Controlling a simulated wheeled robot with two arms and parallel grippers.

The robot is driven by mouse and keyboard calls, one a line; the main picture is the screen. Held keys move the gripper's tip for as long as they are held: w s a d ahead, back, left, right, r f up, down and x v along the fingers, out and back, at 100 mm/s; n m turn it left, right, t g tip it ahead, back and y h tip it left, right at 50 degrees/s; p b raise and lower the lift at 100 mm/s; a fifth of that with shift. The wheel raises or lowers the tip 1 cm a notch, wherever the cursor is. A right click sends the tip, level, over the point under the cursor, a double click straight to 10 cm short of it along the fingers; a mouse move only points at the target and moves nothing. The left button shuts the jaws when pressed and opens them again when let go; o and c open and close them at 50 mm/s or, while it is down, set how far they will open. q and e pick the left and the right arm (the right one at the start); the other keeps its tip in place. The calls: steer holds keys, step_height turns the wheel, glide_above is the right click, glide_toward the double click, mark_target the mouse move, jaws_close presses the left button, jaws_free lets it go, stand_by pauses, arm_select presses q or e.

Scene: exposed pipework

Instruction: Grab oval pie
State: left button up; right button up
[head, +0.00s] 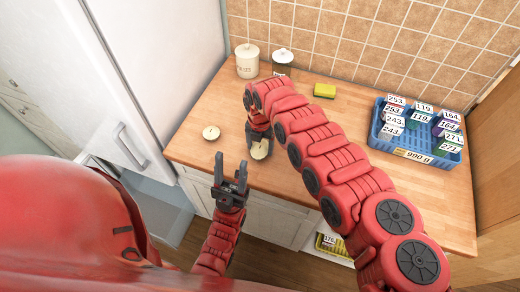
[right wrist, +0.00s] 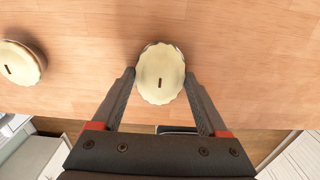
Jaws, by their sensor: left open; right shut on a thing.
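An oval pie (right wrist: 161,75) with a pale fluted crust and a small dark slit lies between the fingertips of my right gripper (right wrist: 161,78) in the right wrist view. The fingers are shut on its two sides, over the wooden counter. In the head view this pie (head: 260,149) is partly hidden by the right gripper (head: 260,136). A second, rounder pie (head: 211,132) lies on the counter to its left; it also shows in the right wrist view (right wrist: 18,63). My left gripper (head: 231,178) is open and empty, in front of the counter's front edge.
The wooden counter (head: 330,125) holds two lidded canisters (head: 247,61), a yellow sponge (head: 324,90) and a blue basket (head: 433,153) of labelled items at the right. A white fridge (head: 160,65) stands at the left. A yellow crate (head: 325,245) is low below the counter.

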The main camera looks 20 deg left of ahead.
steer(key=shift+c, duration=0.7)
steer(key=shift+r, duration=0.15)
